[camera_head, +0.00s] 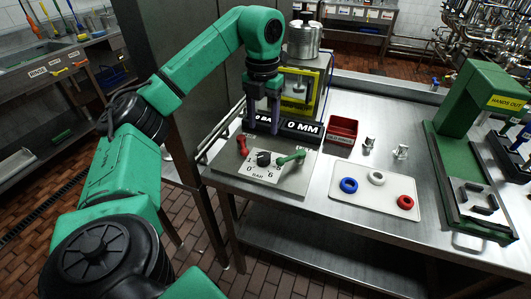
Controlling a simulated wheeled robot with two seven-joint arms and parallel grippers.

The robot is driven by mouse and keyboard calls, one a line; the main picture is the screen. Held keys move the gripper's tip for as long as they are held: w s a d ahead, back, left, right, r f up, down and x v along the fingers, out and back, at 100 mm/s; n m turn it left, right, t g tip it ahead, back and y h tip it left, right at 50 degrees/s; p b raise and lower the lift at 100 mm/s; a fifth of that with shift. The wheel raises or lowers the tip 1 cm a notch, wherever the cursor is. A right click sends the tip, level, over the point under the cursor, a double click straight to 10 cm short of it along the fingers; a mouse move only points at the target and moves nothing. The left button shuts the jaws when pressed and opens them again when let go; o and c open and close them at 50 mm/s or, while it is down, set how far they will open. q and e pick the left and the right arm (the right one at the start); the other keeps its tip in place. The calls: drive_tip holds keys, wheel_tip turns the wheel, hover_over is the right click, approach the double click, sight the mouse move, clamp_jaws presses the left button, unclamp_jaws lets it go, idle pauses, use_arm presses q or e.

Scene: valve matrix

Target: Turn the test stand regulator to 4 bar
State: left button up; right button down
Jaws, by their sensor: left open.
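The test stand (225,176) is on the steel table, with a flat plate at its front. The regulator is a black knob (264,158) on a white dial marked 0, 6 and BAR. The knob's pointer direction is too small to tell. A display (302,128) behind reads 0 BAR and 0 MM, partly covered by my gripper. My left gripper (263,118) points down, open and empty, in front of the display. In the picture it is above the knob and apart from it. My right gripper is not in view.
A red-handled lever (242,146) and a green-handled lever (291,157) flank the knob closely. A red bin (342,130), small metal fittings and a white tray (372,208) with blue, white and red rings are to the right. A green press (475,115) stands farther right.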

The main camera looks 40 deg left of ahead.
sight(264, 156)
use_arm(q)
wheel_tip(264, 156, down, 11)
drive_tip(key=shift+w+f, duration=0.1)
drive_tip(key=shift+c, duration=0.3)
clamp_jaws()
